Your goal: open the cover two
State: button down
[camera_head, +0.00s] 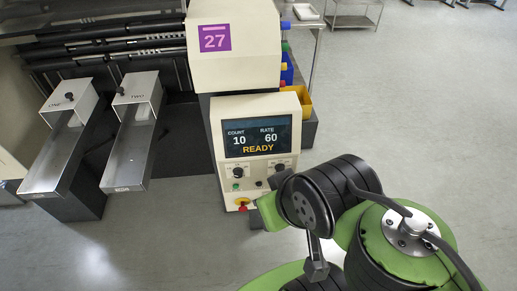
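Cover two (139,85) is a white box-like hood marked TWO, with a small dark knob on its top left. It sits down over the upper end of the right-hand metal chute (128,158). A pale item (143,113) shows in the chute just under its front edge. My arm is folded at the lower right, well apart from the cover. A small dark grey end piece hanging below the arm looks like part of my gripper (316,268); its fingers cannot be made out.
Cover one (69,97), marked ONE, sits on the left chute (55,160). The control panel (258,145) reads READY, count 10, rate 60, and stands between the chutes and my arm. Yellow and blue bins (297,101) are behind it. The floor in front is clear.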

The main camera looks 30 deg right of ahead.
aim_at(141, 86)
jog(key=i+j+u, duration=0.25)
jog(key=u, duration=0.15)
jog(key=i+j+u, duration=0.15)
jog(key=i+u, duration=0.5)
jog(key=u, duration=0.2)
jog(key=i+u, duration=0.4)
jog(key=i+l+u, duration=0.15)
jog(key=u, duration=0.25)
jog(key=i, duration=0.1)
